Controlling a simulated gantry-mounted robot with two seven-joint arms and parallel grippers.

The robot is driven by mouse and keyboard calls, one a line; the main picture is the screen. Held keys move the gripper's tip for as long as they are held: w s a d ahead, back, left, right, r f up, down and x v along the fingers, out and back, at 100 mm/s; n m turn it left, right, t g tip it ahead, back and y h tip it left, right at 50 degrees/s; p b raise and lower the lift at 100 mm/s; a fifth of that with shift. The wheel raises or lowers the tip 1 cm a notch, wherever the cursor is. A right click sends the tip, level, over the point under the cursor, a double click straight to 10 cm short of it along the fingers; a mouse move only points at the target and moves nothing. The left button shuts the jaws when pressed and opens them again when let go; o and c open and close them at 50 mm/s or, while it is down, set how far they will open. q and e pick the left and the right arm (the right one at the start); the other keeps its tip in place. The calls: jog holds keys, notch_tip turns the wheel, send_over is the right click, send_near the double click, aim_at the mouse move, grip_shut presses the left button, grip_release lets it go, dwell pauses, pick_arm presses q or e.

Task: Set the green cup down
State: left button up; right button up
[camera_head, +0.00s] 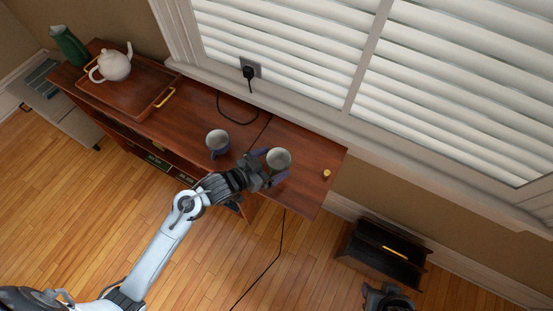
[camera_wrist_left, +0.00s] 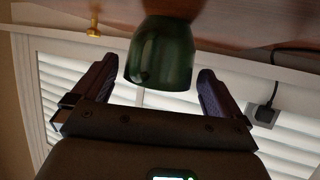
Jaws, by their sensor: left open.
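The green cup (camera_wrist_left: 160,55) is dark and glossy in the left wrist view, where the picture is upside down and the cup's base meets the brown wood. In the head view the cup (camera_head: 279,157) appears upright on the right part of the wooden sideboard (camera_head: 310,150), its pale inside facing up. My left gripper (camera_head: 270,168) is open, with one finger on each side of the cup. Gaps show between the fingers and the cup in the left wrist view (camera_wrist_left: 157,72). My right gripper (camera_head: 388,298) shows only partly at the bottom edge.
A second, bluish cup (camera_head: 217,142) stands left of my gripper. A wooden tray (camera_head: 140,112) with a white teapot (camera_head: 115,65) and a green pitcher (camera_head: 68,45) are at the far left. A cord runs from the wall outlet (camera_head: 249,69). A brass knob (camera_head: 326,173) sits right of the cup.

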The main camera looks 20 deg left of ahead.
pick_arm(q)
jog(key=s+a+r+n+g+y+p, duration=0.1)
jog(key=s+a+g+y, duration=0.1)
jog(key=s, duration=0.9)
jog(key=s+a+r+n+g+y+p, duration=0.1)
jog(key=s+a+n+g+y, duration=0.1)
jog(key=s+g, duration=0.4)
jog(key=s+a+y, duration=0.1)
jog(key=s+y, duration=0.1)
jog(key=s, duration=0.3)
jog(key=shift+s+r+n, duration=0.2)
jog(key=shift+s+n, duration=0.1)
jog(key=shift+s, duration=0.05)
jog(key=shift+a, duration=0.1)
notch_tip(320, 180, up, 36)
jog(key=p, duration=3.5)
jog(key=shift+f, duration=0.2)
